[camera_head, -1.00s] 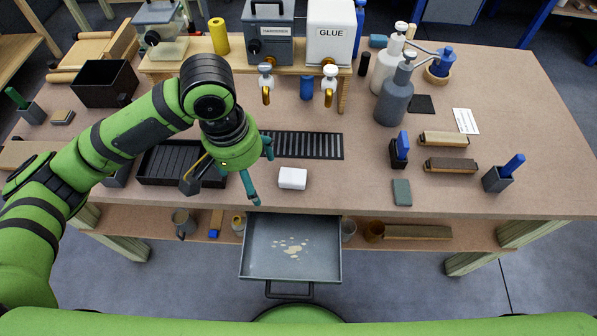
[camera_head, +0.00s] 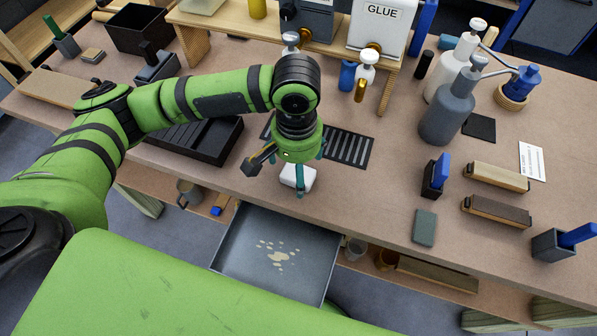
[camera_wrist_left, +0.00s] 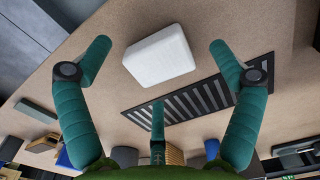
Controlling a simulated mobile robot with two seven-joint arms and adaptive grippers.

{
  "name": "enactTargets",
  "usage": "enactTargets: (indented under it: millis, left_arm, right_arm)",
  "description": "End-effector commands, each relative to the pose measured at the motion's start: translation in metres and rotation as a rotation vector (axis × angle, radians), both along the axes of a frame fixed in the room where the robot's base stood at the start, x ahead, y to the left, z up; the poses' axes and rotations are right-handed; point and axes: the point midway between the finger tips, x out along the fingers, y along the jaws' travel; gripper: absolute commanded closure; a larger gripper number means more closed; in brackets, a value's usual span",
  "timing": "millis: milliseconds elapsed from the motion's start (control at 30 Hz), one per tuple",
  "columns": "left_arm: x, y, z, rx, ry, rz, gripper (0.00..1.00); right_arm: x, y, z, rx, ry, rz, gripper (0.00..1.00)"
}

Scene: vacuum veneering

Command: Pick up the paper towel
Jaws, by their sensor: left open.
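The paper towel is a small white folded block (camera_head: 297,175) on the bench near its front edge, in front of the black slotted grille. In the left wrist view the white paper towel (camera_wrist_left: 159,55) lies ahead, between the spread fingers. My left gripper (camera_head: 299,177) points down above the towel and partly hides it. Its teal fingers (camera_wrist_left: 160,75) are open, with clear gaps to both sides of the towel, and hold nothing. My right gripper is not in view.
An open grey drawer (camera_head: 235,240) with pale chips juts out below the front edge. A black ribbed tray (camera_head: 205,150) lies left of the gripper. The slotted grille (camera_head: 348,148) and glue stand (camera_head: 385,70) are behind. Bottles, wooden blocks and a green pad (camera_head: 424,228) stand right.

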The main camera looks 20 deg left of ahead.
Motion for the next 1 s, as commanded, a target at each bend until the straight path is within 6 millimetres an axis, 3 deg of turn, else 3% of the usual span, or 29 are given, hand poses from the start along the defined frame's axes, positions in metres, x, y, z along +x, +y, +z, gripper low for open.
enactTargets:
  millis: [133, 400, 667, 1000]
  left_arm:
    - [0.000, 0.000, -0.018, 0.001, 0.000, 0.000, 0.08]
    - [0.000, 0.000, -0.023, -0.001, -0.002, -0.001, 0.08]
    - [0.000, 0.000, -0.022, 0.000, -0.002, -0.001, 0.60]
    - [0.000, 0.000, -0.022, 0.000, -0.002, -0.001, 0.60]
  right_arm:
    - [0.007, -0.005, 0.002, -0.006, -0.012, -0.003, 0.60]
    - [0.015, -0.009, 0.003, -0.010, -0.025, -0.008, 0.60]
    - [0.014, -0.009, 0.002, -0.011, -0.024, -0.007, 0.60]
    - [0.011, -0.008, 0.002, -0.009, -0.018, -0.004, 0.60]
